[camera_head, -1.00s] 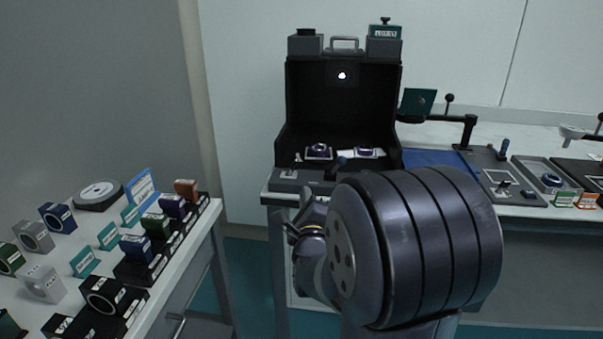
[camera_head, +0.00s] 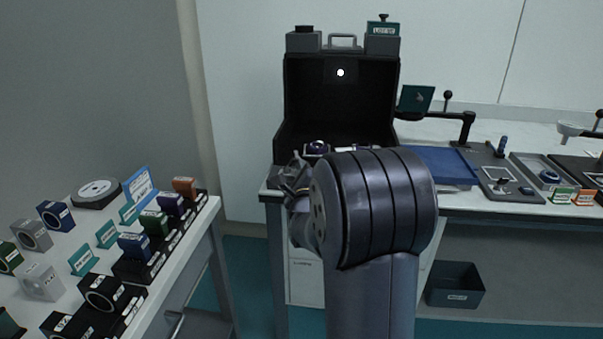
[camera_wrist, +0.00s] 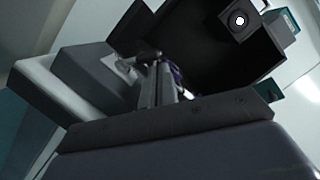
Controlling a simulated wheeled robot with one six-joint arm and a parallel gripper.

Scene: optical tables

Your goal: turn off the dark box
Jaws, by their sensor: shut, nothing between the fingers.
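The dark box (camera_head: 340,112) stands on the back table with its front open. A white light (camera_head: 340,72) glows at the top of its back wall. In the wrist view the dark box (camera_wrist: 215,62) fills the upper right, with the light (camera_wrist: 238,20) bright. My gripper (camera_head: 297,172) is at the box's front left base, partly hidden behind my arm. In the wrist view my gripper (camera_wrist: 162,80) is shut and empty, close to a small knobbed part (camera_wrist: 148,58) on the base. I cannot tell whether they touch.
Purple-mounted optics (camera_head: 317,148) sit inside the box. A blue mat (camera_head: 440,165) and a post with a green plate (camera_head: 416,98) are to its right. The left table (camera_head: 75,265) holds several mounts and labels. A dark bin (camera_head: 456,285) is on the lower shelf.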

